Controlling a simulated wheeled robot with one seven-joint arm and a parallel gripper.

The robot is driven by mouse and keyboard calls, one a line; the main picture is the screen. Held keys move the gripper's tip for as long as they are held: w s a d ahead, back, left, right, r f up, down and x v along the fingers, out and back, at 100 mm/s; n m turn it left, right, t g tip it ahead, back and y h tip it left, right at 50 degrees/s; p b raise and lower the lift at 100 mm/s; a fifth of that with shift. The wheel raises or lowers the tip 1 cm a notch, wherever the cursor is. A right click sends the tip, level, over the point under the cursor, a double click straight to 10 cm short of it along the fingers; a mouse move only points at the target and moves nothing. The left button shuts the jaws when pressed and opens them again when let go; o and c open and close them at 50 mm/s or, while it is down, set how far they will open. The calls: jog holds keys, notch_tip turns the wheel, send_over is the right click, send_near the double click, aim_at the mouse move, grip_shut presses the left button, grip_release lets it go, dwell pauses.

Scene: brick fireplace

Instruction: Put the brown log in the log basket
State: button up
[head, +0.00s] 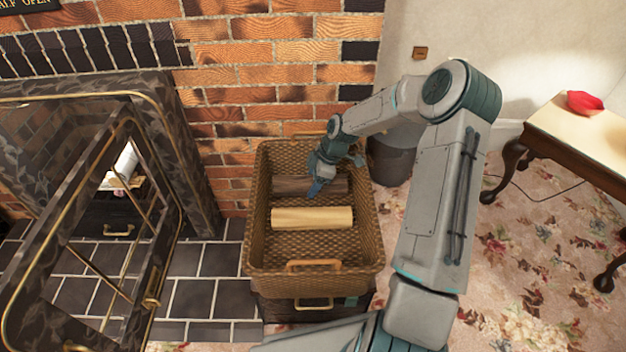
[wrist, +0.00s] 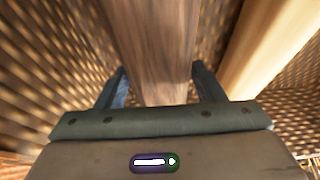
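The brown log (head: 290,186) lies in the back part of the wicker log basket (head: 258,240), inside its walls. In the wrist view the brown log (wrist: 155,50) runs between the two fingers of my gripper (wrist: 163,92). The fingers are apart, with a small gap showing on each side of the log. In the head view my gripper (head: 316,188) is down in the basket at the log, and it hides part of the log. I cannot tell how far the fingertips reach down beside it.
A pale log (head: 312,218) lies in the basket in front of the brown one, and also shows at right in the wrist view (wrist: 265,50). An open glass fireplace door (head: 150,290) stands left. A dark bucket (head: 392,160) and a side table (head: 570,125) are right.

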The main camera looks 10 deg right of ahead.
jog(key=shift+o, duration=1.1)
jog(key=shift+r, duration=0.35)
jog(key=p+v, duration=0.5)
jog(key=v, duration=0.7)
jog(key=s+a+r+m+h, duration=0.1)
jog(key=s+r+m, duration=0.4)
jog(key=s, duration=0.4)
jog(key=s+a+r+m+h, duration=0.2)
jog(key=s+r+m, duration=0.3)
jog(key=s, duration=0.5)
jog(key=s+a+r+m+h, duration=0.1)
jog(key=s+r+m, duration=0.4)
jog(key=s, duration=0.5)
jog(key=shift+a+m, duration=0.3)
jog(key=shift+a, duration=0.35)
jog(key=shift+s, duration=0.1)
